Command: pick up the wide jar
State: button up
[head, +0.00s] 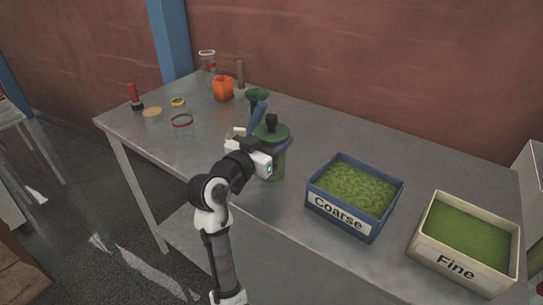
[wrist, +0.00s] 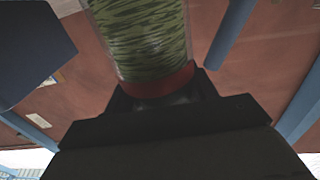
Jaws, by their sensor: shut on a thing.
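The wrist view shows a clear jar with mottled green contents (wrist: 142,38) and a red band, close against the dark gripper body. The arm and gripper hide part of the jar in the head view. I cannot tell if its base touches the table. A clear, wide vessel with a red rim (head: 182,121) stands on the table to the left, apart from my gripper.
A blue box marked Coarse (head: 338,217) and a cream box marked Fine (head: 455,267) stand to the right on the metal table (head: 310,135). A green funnel (head: 257,95), an orange container (head: 223,89) and a tall jar (head: 207,60) stand behind on the left.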

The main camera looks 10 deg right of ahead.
jog(key=shift+r, duration=0.1)
notch_tip(320, 180, up, 30)
jog(key=p, duration=0.6)
jog(key=shift+p, duration=0.4)
dwell(0.5)
jog(key=shift+a, duration=0.1)
jog(key=a, duration=0.4)
jog(key=shift+d+p, duration=0.7)
jog(key=shift+d, duration=3.65)
jog(key=shift+a, duration=2.25)
